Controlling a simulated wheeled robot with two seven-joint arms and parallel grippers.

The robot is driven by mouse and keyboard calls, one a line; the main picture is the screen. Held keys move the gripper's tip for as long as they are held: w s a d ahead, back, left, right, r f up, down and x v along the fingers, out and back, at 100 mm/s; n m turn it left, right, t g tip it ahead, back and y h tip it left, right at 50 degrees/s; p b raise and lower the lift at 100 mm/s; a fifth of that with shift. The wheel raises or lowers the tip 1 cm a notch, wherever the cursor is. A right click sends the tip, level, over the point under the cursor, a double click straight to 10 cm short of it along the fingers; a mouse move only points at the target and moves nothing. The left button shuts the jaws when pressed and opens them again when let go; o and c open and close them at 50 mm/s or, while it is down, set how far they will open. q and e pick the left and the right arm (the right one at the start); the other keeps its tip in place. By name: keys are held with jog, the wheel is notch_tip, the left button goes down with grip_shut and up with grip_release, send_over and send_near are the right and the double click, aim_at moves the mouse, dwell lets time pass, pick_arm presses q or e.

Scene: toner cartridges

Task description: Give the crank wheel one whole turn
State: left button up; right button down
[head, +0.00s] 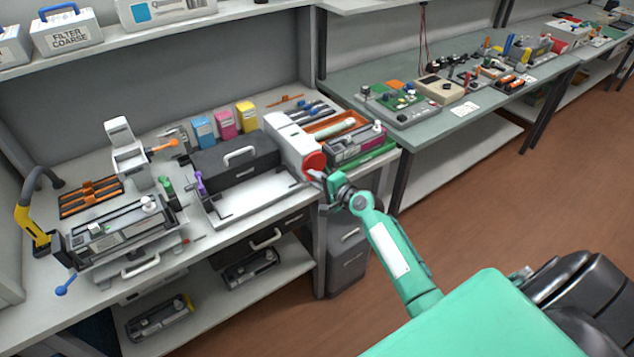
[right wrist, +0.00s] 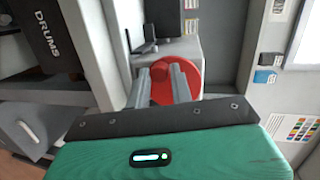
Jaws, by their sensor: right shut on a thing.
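The red crank wheel (head: 314,160) is on the front face of a white machine (head: 290,140) at the right end of the near bench. My right gripper (head: 320,176) is at the lower edge of the wheel, its teal arm reaching in from the lower right. In the right wrist view the two grey fingers (right wrist: 160,75) stand in front of the red disc (right wrist: 188,62), shut on the wheel's handle. The handle itself is mostly hidden by the fingers. My left gripper is in neither view.
A black case with a white handle (head: 238,158) stands left of the machine. An orange tray (head: 335,127) and a magenta cartridge (head: 358,143) lie close on its right. A dark bin (head: 347,258) stands below the bench end.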

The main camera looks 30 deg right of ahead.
jog(key=shift+r+m, duration=0.15)
jog(key=shift+m, duration=0.25)
dwell(0.3)
jog(key=c, duration=1.2)
grip_release()
jog(key=shift+c, duration=0.2)
jog(key=b+v, duration=0.2)
jog(key=v, duration=1.2)
jog(key=shift+b, duration=0.4)
jog(key=shift+w+d, duration=0.1)
